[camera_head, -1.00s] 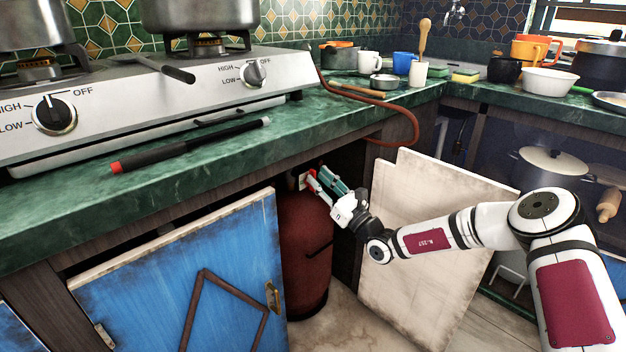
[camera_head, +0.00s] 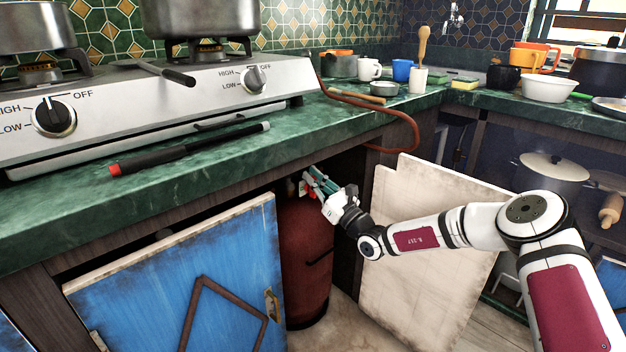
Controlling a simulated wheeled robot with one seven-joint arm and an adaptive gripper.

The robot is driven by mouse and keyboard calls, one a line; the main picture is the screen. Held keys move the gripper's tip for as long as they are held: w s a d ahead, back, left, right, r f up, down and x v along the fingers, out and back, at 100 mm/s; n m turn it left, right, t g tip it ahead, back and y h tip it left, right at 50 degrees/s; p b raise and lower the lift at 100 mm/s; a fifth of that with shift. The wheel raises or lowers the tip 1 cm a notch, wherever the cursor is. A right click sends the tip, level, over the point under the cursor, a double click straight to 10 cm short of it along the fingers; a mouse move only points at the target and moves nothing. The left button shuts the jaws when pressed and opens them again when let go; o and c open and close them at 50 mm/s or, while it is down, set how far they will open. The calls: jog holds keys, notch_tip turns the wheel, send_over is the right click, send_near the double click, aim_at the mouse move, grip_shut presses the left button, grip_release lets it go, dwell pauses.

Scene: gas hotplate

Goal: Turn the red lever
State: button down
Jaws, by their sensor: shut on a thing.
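The dark red gas cylinder (camera_head: 306,250) stands upright in the open cabinet under the counter. At its top, the small red lever (camera_head: 311,191) shows only in part, behind and beside my fingers. My gripper (camera_head: 313,182), with green fingers, reaches in from the right at the cylinder's top, just below the counter edge. It is shut on the red lever; the exact contact is hard to see at this size.
The blue cabinet door (camera_head: 185,275) stands open to the left of the cylinder, and a pale door (camera_head: 425,245) stands open to the right. The green counter (camera_head: 255,160) overhangs my gripper. A brown-red hose (camera_head: 412,130) hangs over the counter edge. The stove (camera_head: 150,100) is above left.

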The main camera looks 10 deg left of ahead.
jog(key=shift+m+p, duration=0.3)
jog(key=shift+p, duration=0.05)
jog(key=m+p, duration=0.1)
jog(key=p, duration=0.1)
jog(key=m+t+h+p, duration=0.1)
jog(key=m, duration=0.1)
jog(key=m+h+p, duration=0.1)
jog(key=p, duration=0.1)
jog(key=shift+w+d+r+t+p, duration=0.1)
jog(key=shift+w+d+t+p, duration=0.2)
jog(key=shift+w+t, duration=0.1)
jog(key=shift+w+d+f+m+h+p, duration=0.3)
jog(key=shift+f+m+h+p, duration=0.55)
jog(key=shift+m+p, duration=1.85)
jog(key=shift+w+d+f+m+h+p, duration=0.3)
jog(key=shift+m+h+p, duration=1.4)
jog(key=shift+m, duration=1.55)
jog(key=shift+w+d+f+m+h+p, duration=0.25)
jog(key=shift+f+m+h+p, duration=0.45)
jog(key=shift+m+p, duration=2.15)
jog(key=shift+a, duration=0.1)
jog(key=c, duration=1.7)
grip_release()
